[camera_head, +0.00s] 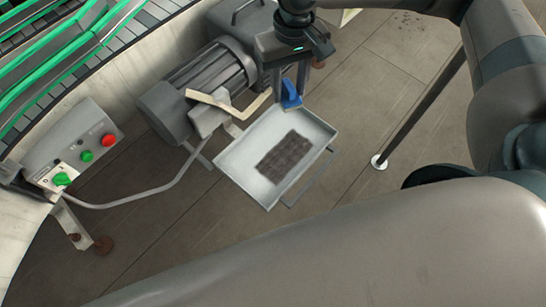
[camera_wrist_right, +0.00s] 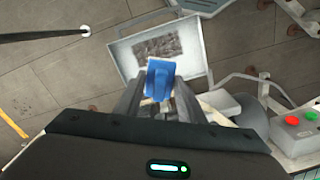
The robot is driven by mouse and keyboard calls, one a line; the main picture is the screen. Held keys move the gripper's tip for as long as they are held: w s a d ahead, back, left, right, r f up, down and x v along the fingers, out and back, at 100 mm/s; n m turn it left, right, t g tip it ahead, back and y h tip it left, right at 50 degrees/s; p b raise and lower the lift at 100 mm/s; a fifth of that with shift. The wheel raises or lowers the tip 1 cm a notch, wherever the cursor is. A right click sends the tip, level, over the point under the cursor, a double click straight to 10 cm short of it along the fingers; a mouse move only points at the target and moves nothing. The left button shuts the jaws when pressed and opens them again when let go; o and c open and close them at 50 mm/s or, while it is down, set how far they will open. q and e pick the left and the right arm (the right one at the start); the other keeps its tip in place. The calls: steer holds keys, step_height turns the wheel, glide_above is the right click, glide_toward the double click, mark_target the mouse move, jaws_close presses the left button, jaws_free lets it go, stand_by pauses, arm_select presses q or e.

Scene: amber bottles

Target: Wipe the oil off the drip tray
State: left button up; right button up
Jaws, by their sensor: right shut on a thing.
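The drip tray (camera_head: 229,160) is a pale, shallow rectangular metal tray with a bar handle on its near right side. A dark, speckled rectangular patch (camera_head: 285,157) lies on its floor. The tray also shows in the right wrist view (camera_wrist_right: 126,56), with the dark patch (camera_wrist_right: 158,46) in it. My right gripper (camera_head: 289,84) is at the tray's far edge, shut on a blue wiping pad (camera_head: 291,97). The pad also shows between the fingers in the right wrist view (camera_wrist_right: 160,76). I cannot tell whether the pad touches the tray. My left gripper is not in view.
A grey motor (camera_head: 206,84) stands left of the tray, with a pale bracket (camera_head: 213,105) close to it. A control box (camera_head: 76,150) with red and green buttons is at the left, by the conveyor (camera_head: 60,50). A thin post (camera_head: 420,112) stands right. Floor between is open.

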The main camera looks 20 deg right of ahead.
stand_by(0.3)
steer(key=shift+w+a+f+n+p, duration=0.35)
steer(key=shift+a+f+n+p, duration=0.25)
steer(key=shift+n, duration=0.3)
steer(key=w+a+f+n+p, duration=0.1)
steer(key=a+f+n+p, duration=0.3)
steer(key=f+n+p, duration=0.7)
steer(key=s+a+f+n+p, duration=0.1)
steer(key=s+f+n, duration=0.2)
steer(key=f+n, duration=0.3)
steer(key=s+a+f+n+p, duration=0.1)
steer(key=s+f+n, duration=0.3)
steer(key=n, duration=0.9)
step_height(320, 180, down, 2)
steer(key=shift+a+p, duration=0.2)
steer(key=shift+p, duration=0.35)
steer(key=shift+f, duration=0.1)
